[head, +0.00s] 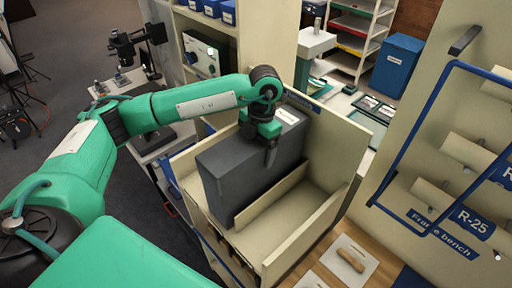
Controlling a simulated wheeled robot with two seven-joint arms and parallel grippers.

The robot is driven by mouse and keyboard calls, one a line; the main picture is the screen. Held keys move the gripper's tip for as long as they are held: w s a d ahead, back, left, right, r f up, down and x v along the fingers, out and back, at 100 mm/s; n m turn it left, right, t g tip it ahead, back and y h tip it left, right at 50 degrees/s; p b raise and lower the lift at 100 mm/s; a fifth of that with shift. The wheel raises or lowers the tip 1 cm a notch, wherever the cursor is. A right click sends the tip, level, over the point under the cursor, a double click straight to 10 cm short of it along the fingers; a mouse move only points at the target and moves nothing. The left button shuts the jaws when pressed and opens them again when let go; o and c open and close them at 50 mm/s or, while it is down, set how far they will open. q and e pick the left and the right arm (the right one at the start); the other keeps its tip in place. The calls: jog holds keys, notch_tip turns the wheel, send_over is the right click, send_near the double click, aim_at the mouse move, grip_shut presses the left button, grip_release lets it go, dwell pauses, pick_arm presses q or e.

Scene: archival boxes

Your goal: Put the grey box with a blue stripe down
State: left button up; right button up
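A dark grey box (232,172) with a small white label (288,116) on its top stands upright in the left compartment of a cream open holder (328,226). I cannot make out a blue stripe on it from here. My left gripper (270,148) comes down over the top of the box. One finger lies against the box's right face; the other is hidden behind the gripper and box. The gripper looks shut on the box. The box's lower edge is close to the low divider, and I cannot tell whether it touches the holder's floor. My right gripper is not in view.
The holder's right compartment is empty. A cream panel with blue rails (398,130) stands to the right. A wooden bench (330,272) with a tan object on a white card is in front. A shelf unit with a grey device (203,55) and a blue bin (397,66) stand behind.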

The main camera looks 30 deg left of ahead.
pick_arm(q)
jog(key=shift+o, duration=1.4)
jog(key=shift+r, duration=0.1)
jog(key=r+b, duration=0.1)
jog(key=r, duration=0.2)
jog(key=w+r, duration=0.1)
jog(key=r, duration=0.2)
jog(key=r+b, duration=0.1)
jog(key=r, duration=0.3)
jog(key=shift+w+d+b, duration=0.2)
jog(key=shift+d+b, duration=0.1)
jog(key=shift+w+r, duration=0.15)
jog(key=shift+r, duration=0.85)
